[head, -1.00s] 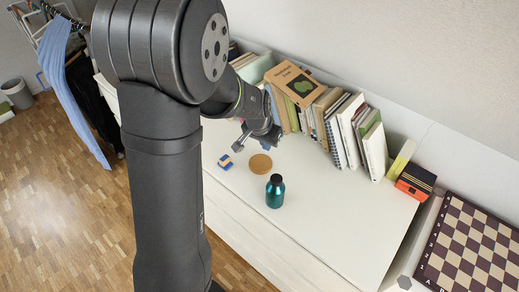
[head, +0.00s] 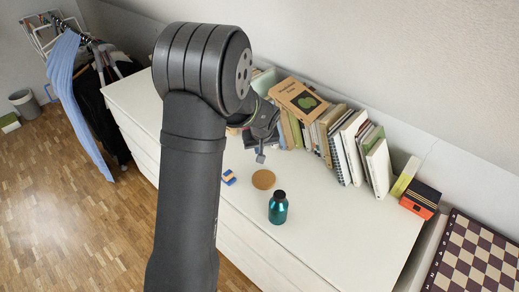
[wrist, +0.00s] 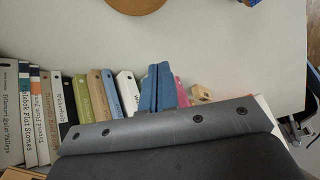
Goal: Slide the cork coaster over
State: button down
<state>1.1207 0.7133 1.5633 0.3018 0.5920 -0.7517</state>
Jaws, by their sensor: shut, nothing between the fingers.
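The round brown cork coaster (head: 263,179) lies flat on the white dresser top, between a small blue-and-cream block and a teal bottle. Its edge shows at the top of the wrist view (wrist: 137,3). My gripper (head: 260,158) is just behind the coaster, on the side toward the books, and looks apart from it. In the wrist view my two bluish fingers (wrist: 157,75) are together with nothing between them. How high the fingertips are above the top is hard to tell.
The teal bottle (head: 278,208) stands in front and right of the coaster; the blue-and-cream block (head: 229,177) lies left. A row of books (head: 340,135) lines the wall behind my gripper. An orange-black box (head: 420,199) sits at the right end. The white top (head: 345,228) right of the bottle is clear.

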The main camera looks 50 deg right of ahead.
aim_at(262, 173)
jog(key=x, duration=0.6)
jog(key=shift+f, duration=0.25)
jog(key=shift+s+f, duration=0.15)
jog(key=shift+f, duration=0.1)
jog(key=shift+s+a, duration=0.55)
jog(key=shift+s, duration=0.15)
jog(key=shift+s+a, duration=0.5)
jog(key=shift+s, duration=0.2)
jog(key=shift+s+a, duration=0.5)
jog(key=shift+s, duration=0.2)
jog(key=shift+s+a, duration=0.45)
jog(key=shift+s, duration=0.2)
jog(key=w+d, duration=0.1)
jog(key=w+d+r, duration=0.1)
jog(key=w, duration=0.1)
jog(key=shift+w+d, duration=0.15)
jog(key=shift+d, duration=0.05)
jog(key=v, duration=0.9)
jog(key=shift+a, duration=0.15)
